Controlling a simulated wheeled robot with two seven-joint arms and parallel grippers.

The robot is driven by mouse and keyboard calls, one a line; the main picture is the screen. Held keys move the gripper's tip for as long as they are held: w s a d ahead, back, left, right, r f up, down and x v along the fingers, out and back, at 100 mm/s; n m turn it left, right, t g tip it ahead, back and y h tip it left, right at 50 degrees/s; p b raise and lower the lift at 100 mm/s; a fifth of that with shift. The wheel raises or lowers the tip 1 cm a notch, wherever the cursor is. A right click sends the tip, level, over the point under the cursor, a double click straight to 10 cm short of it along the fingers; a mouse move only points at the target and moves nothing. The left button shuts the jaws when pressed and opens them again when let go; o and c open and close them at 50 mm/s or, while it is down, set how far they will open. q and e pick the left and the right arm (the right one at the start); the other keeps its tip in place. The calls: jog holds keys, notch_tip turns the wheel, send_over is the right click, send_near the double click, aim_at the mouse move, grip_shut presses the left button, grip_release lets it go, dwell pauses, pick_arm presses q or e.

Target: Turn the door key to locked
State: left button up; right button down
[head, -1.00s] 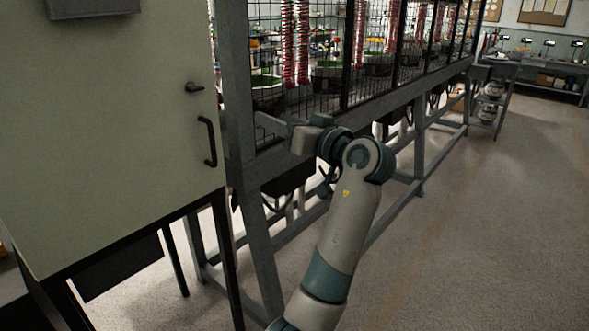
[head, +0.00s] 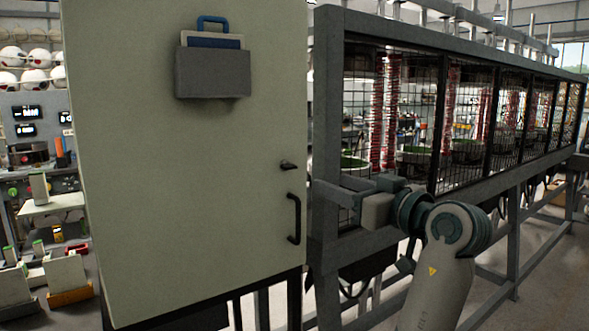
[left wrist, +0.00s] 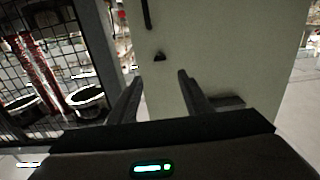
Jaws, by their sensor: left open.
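The door key (head: 288,165) is a small dark piece sticking out of the pale green cabinet door (head: 200,200), above the black door handle (head: 294,218). It also shows in the left wrist view (left wrist: 159,57), ahead of and between the fingers. My left gripper (head: 318,190) is open and empty, just right of the key in the head view, its fingers pointing at the door. In the left wrist view the spread fingers (left wrist: 160,77) are apart from the key. The key's exact turn is too small to tell. My right gripper is not in view.
A meshed cage on a grey metal frame (head: 325,120) stands right of the cabinet, close behind my left gripper. A grey holder (head: 213,73) with a blue clipboard hangs on the door. A cluttered bench stands at the left. Floor is clear at the lower right.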

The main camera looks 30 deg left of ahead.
pick_arm(q)
jog(key=p+x, duration=0.3)
jog(key=x, duration=1.2)
jog(key=shift+a, duration=0.2)
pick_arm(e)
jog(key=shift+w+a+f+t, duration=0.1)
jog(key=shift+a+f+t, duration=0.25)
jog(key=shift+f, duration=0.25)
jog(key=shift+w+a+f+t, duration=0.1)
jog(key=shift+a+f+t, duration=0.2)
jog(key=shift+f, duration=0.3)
pick_arm(q)
jog(key=shift+w, duration=0.1)
jog(key=c, duration=1.1)
